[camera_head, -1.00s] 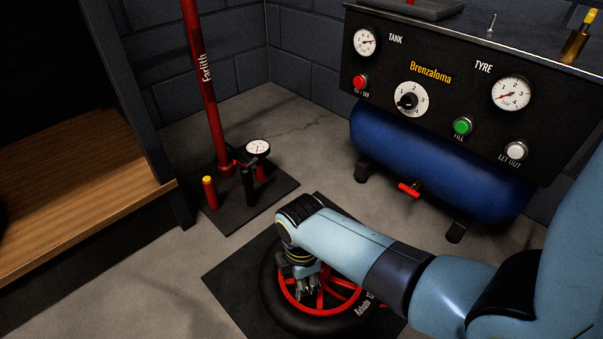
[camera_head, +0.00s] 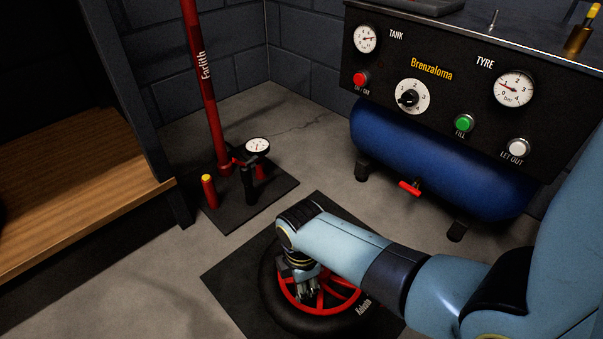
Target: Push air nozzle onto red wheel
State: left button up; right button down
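The red wheel (camera_head: 340,297), with red spokes and a black tyre, lies flat on a dark mat (camera_head: 228,281) on the floor. My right arm reaches in from the right, across the wheel's far side. My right gripper (camera_head: 307,294) points down at the left part of the wheel, over or at the spokes. Its fingers look close together, but whether they hold anything is too small and dark to tell. I cannot make out the air nozzle at the wheel; the gripper may hide it. My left gripper is not in view.
A compressor panel (camera_head: 440,115) with tank and tyre gauges and buttons stands behind, above a blue tank (camera_head: 440,165). A brass piece with a yellow tip (camera_head: 580,35) stands on top. A red floor pump (camera_head: 207,100) stands left. A wooden shelf (camera_head: 80,190) is far left.

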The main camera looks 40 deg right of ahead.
jog(key=c, duration=0.9)
grip_release()
notch_tip(320, 180, up, 12)
jog(key=shift+f, duration=0.1)
jog(key=shift+s, duration=0.1)
